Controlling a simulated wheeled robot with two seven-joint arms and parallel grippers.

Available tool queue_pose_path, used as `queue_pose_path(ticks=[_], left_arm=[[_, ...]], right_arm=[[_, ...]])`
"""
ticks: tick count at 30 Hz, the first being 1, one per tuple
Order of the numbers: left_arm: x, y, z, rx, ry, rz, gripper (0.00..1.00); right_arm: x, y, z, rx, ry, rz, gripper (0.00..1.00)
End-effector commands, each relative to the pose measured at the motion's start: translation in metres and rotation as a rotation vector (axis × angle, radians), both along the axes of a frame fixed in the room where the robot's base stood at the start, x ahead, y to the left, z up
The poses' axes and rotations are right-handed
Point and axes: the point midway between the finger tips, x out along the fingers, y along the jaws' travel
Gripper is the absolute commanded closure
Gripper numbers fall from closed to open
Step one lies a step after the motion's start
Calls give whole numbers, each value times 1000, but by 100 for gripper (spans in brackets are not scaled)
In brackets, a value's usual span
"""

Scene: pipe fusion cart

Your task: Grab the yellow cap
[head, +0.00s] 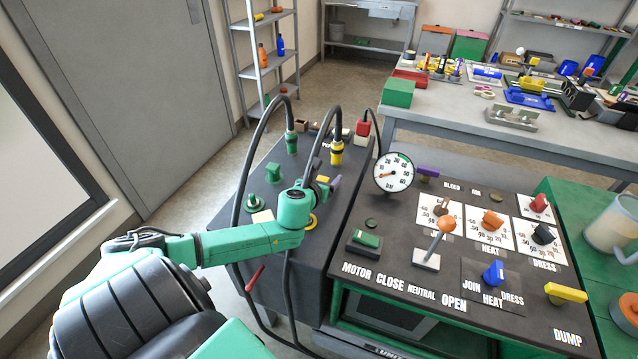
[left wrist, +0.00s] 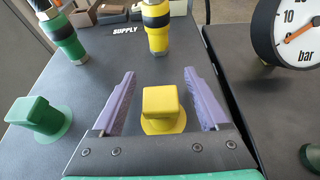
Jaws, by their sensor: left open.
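The yellow cap (left wrist: 162,108) is a square-topped knob on a round flange, upright on the dark cart top. It stands between the two purple fingers of my left gripper (left wrist: 160,100), which is open, with a gap on each side of the cap. In the head view, the yellow cap (head: 323,179) is mostly hidden by my left gripper (head: 328,184). Whether the fingers are low enough to flank its full height, I cannot tell. My right gripper is not in view.
A green cap (left wrist: 38,115) stands left of the yellow one. A yellow hose connector (left wrist: 156,28) and a green one (left wrist: 64,38) stand behind. A pressure gauge (head: 393,172) and a lever panel (head: 445,235) are to the right. Black hoses arch near my arm.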

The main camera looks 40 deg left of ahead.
Motion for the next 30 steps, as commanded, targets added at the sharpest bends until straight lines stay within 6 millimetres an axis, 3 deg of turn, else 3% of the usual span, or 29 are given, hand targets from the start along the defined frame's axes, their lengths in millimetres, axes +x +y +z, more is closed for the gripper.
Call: queue_pose_path(ticks=[1,6,7,15,20,23,30], left_arm=[[0,0,0,0,0,0,30],[0,0,0,0,-1,0,95],[0,0,0,0,-1,0,100],[0,0,2,1,-1,0,100],[0,0,18,4,-3,-1,100],[0,0,43,5,-3,-4,100],[-3,1,137,12,0,-4,100]], right_arm=[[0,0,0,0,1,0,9],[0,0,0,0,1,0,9],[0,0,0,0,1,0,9],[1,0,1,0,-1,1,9],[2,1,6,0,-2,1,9],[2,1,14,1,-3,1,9],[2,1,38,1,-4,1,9]])
